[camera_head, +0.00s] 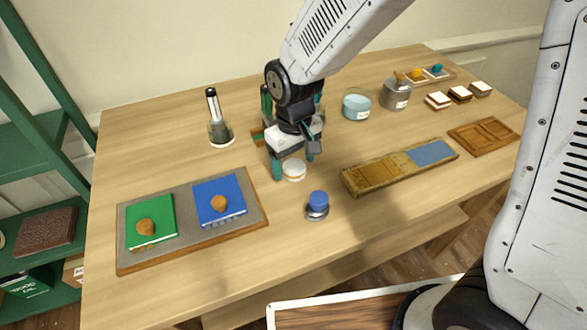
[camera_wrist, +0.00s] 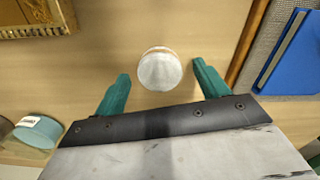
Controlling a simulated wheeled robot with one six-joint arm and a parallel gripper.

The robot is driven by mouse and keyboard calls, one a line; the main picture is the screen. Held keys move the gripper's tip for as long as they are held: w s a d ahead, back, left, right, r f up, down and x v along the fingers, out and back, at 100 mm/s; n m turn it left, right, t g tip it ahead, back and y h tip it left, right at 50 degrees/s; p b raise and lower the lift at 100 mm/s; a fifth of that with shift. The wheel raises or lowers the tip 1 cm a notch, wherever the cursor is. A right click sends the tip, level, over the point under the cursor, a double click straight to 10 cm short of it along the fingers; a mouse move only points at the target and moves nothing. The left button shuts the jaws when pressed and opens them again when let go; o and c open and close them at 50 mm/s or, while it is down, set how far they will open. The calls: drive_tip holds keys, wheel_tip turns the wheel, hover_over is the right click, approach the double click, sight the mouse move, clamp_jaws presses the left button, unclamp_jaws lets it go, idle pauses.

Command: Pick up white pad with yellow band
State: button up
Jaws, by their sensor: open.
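The white pad (camera_head: 294,170) is a small round white piece with a thin yellowish band around its side. It lies on the wooden table near the middle. In the wrist view the pad (camera_wrist: 159,70) sits ahead of and between my two teal fingertips. My gripper (camera_head: 292,167) points down at the pad with its fingers spread. In the wrist view my gripper (camera_wrist: 161,82) is open, with nothing between its fingers. Visible gaps separate the fingers from the pad. The band shows only as a thin edge in the wrist view.
A blue-capped jar (camera_head: 317,206) stands just in front of the pad. A grey tray (camera_head: 190,247) with green and blue books is at left. A long wooden box (camera_head: 357,186) lies at right. A glass bowl (camera_head: 357,106) and a black-topped flask (camera_head: 219,128) stand behind.

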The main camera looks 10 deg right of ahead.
sight(294, 165)
drive_tip(key=shift+f, duration=0.5)
drive_tip(key=shift+c, duration=0.3)
drive_tip(key=c, duration=1.1)
drive_tip(key=shift+o, duration=0.2)
wheel_tip(294, 165, up, 10)
drive_tip(key=o, duration=0.4)
drive_tip(key=shift+c, duration=1.2)
